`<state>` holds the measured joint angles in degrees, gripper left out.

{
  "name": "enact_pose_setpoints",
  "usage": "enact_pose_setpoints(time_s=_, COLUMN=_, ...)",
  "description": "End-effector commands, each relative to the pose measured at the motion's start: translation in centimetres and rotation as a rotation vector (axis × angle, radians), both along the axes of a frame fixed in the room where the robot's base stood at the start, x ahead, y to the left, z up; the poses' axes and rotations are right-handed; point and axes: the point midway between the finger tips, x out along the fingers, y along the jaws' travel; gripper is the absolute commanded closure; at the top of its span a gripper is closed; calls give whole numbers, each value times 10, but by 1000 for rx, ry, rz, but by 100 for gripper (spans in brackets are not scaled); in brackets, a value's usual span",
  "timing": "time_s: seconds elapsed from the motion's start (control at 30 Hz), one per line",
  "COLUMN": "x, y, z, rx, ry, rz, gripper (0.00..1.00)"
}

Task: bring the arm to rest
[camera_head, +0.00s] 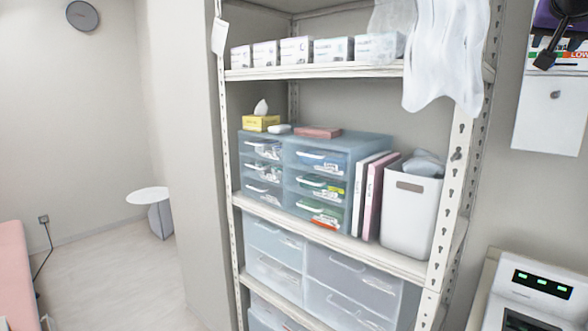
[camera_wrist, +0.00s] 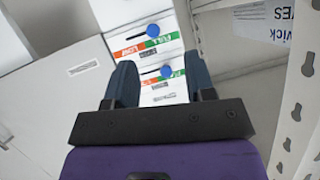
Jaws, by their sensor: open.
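My gripper (camera_wrist: 162,78) shows in the wrist view with its two dark fingers spread apart and nothing between them. Behind the gap are white panels (camera_wrist: 150,50) with green and orange "FULL" and "LOW" labels and blue round marks. In the head view, part of my purple and black gripper (camera_head: 546,58) shows at the top right edge, in front of a white wall-mounted box (camera_head: 550,118) with a similar label. The rest of my arm is out of view there.
A metal shelf rack (camera_head: 440,270) stands in the middle, with blue drawer units (camera_head: 365,146), a white bin (camera_head: 408,220) and small boxes (camera_head: 297,50). A white plastic sheet (camera_head: 440,60) hangs off its top shelf. A device with green displays (camera_head: 540,285) stands at lower right.

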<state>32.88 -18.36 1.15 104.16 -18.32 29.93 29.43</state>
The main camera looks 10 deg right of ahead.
Motion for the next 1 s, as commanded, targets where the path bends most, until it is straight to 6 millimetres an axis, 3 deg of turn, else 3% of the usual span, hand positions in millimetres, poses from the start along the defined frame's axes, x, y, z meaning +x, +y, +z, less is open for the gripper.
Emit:
enact_pose_setpoints(time_s=0.13, x=-12, y=58, z=-44, rx=40, ry=107, rz=117, gripper=50)
enact_pose_setpoints(time_s=0.27, x=-37, y=118, z=-100, rx=79, ry=243, rz=262, gripper=50)
enact_pose_setpoints(time_s=0.5, x=-105, y=211, z=-203, rx=126, ry=493, rz=551, gripper=50)
enact_pose_setpoints(time_s=0.7, x=-159, y=254, z=-266, rx=140, ry=646, rz=741, gripper=50)
enact_pose_setpoints(time_s=0.83, x=-176, y=264, z=-285, rx=144, ry=692, rz=800, gripper=50)
enact_pose_setpoints(time_s=1.0, x=-180, y=266, z=-290, rx=146, ry=704, rz=813, gripper=50)
